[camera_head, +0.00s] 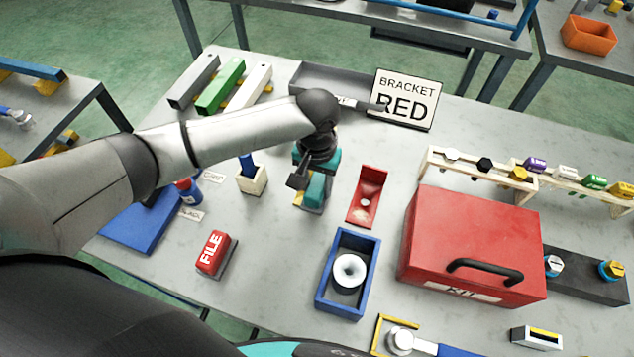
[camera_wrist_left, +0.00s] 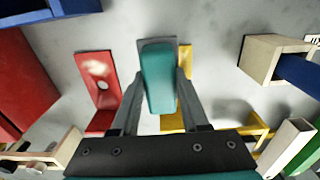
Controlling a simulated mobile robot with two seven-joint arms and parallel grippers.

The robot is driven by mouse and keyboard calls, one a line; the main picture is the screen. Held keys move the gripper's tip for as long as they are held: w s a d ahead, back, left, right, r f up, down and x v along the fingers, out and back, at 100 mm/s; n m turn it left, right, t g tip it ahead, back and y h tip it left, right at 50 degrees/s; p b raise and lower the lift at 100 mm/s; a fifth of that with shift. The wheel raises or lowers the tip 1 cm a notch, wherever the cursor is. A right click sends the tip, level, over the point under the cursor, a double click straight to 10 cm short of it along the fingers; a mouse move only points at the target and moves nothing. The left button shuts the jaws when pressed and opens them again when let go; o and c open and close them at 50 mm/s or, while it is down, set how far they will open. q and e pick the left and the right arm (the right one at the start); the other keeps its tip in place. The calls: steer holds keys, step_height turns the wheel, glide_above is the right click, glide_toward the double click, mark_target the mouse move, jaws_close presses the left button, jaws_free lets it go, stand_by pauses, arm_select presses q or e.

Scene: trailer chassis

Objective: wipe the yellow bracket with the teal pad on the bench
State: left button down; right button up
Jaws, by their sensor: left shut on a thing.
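My left gripper (camera_head: 305,178) is shut on the teal pad (camera_head: 317,190), left of the red bracket. The wrist view shows the pad (camera_wrist_left: 158,80) between the two fingers (camera_wrist_left: 158,100). The yellow bracket (camera_wrist_left: 186,62) lies under the pad, mostly hidden by it, with yellow showing along one side and below. In the head view only a small yellow edge (camera_head: 298,199) shows. A dark grey strip (camera_wrist_left: 142,46) shows behind the pad. Whether the pad touches the bracket is unclear. My right gripper is not in view.
The red bracket (camera_head: 369,192) stands close by. A sign reading BRACKET RED (camera_head: 405,98) stands behind. A blue tray (camera_head: 322,300) with a white spool, a red kit box (camera_head: 470,245), a FILE block (camera_head: 214,254) and a wooden holder (camera_head: 251,182) surround the work area.

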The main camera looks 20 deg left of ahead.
arm_select(q)
steer(key=shift+f+b, duration=0.35)
steer(key=shift+f, duration=0.65)
